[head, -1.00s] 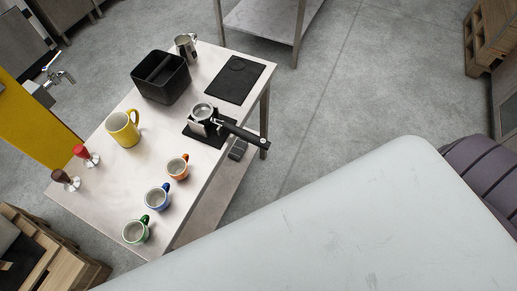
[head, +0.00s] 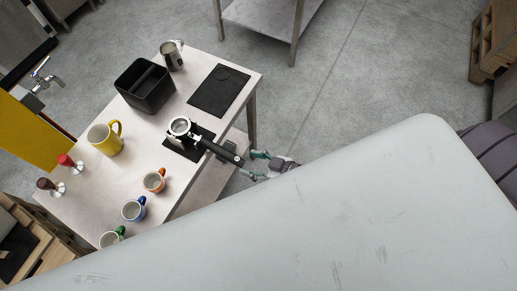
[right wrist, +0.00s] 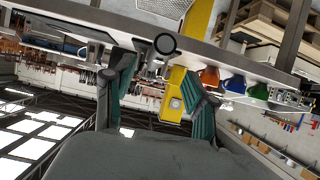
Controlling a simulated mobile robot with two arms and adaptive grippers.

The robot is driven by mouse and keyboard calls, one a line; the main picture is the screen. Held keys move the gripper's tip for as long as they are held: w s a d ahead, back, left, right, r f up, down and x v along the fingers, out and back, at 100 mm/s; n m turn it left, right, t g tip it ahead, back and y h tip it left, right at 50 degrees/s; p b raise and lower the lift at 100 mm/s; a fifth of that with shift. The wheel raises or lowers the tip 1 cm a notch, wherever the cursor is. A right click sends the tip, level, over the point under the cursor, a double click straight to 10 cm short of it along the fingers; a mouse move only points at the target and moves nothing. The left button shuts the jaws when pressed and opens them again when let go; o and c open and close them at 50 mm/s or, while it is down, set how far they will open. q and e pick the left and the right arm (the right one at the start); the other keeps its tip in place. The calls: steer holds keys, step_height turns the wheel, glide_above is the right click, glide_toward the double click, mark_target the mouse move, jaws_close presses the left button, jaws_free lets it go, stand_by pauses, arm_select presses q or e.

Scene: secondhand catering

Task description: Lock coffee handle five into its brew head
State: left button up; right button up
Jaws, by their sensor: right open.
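The coffee handle (head: 218,150), black with a round metal basket, rests on a black stand on the white table. Its grip sticks out past the table's right edge. No number is legible on it. My right gripper (head: 258,167) is open, just beyond the grip's free end. In the right wrist view the handle's round black end (right wrist: 165,43) shows ahead of the two green-padded fingers (right wrist: 160,70), apart from them. No brew head can be made out. My left gripper is not in view.
The table (head: 90,185) bears a black knock box (head: 145,98), a metal jug (head: 172,56), a black mat (head: 218,90), a yellow mug (head: 105,140), two tampers and small cups (head: 133,210). A yellow panel (head: 30,130) with a tap stands left.

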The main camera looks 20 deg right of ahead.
mark_target(240, 160)
steer(key=b+x, duration=0.2)
steer(key=x, duration=0.1)
steer(key=shift+w+a+f, duration=0.1)
steer(key=shift+f, duration=0.15)
steer(key=shift+b+x, duration=0.45)
steer(key=shift+x, duration=0.6)
steer(key=shift+b+x, duration=0.6)
steer(key=shift+x, duration=0.85)
steer(key=shift+r, duration=0.1)
steer(key=shift+c, duration=0.3)
jaws_close()
